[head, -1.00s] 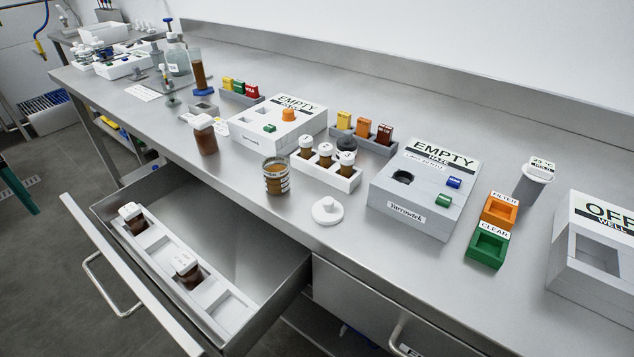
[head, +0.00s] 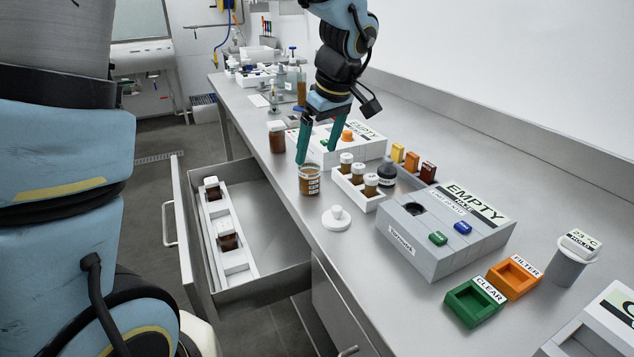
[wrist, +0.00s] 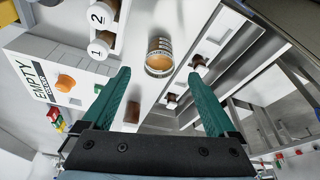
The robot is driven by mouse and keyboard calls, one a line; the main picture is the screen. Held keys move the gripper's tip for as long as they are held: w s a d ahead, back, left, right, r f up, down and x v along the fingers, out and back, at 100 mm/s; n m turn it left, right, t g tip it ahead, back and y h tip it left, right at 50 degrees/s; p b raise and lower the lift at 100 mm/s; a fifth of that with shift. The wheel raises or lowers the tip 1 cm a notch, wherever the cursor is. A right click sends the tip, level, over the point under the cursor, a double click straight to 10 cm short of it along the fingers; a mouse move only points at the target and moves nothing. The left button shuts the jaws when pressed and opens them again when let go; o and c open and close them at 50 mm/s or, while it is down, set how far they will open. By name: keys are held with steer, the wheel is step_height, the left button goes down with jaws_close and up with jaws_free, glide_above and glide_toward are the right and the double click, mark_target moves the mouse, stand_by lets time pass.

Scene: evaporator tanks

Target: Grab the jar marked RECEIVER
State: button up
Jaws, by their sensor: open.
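An open glass jar (head: 309,181) with amber-brown contents and a printed label stands upright on the bench near its front edge. I cannot read RECEIVER on it, but it is the only wide, lidless jar here. It also shows in the wrist view (wrist: 160,56), between and beyond my fingertips. My gripper (head: 317,153) is open and empty, its green fingers pointing down just above and behind the jar in the head view. In the wrist view my gripper (wrist: 160,80) spans wider than the jar. I see no clear contact with it.
A white rack of capped bottles (head: 357,188) stands close right of the jar. A white knobbed lid (head: 337,219) lies in front. A brown bottle (head: 277,140) stands behind left. The open drawer (head: 268,262) juts out below. A grey EMPTY box (head: 425,255) is farther right.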

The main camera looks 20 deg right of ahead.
mark_target(309, 168)
steer(key=shift+w+p+x, duration=0.2)
steer(key=shift+p+x, duration=0.25)
steer(key=shift+x, duration=1.35)
steer(key=shift+w+p+x, duration=0.15)
steer(key=shift+p+x, duration=0.3)
steer(key=shift+x, duration=1.35)
steer(key=shift+a+r, duration=0.15)
jaws_close()
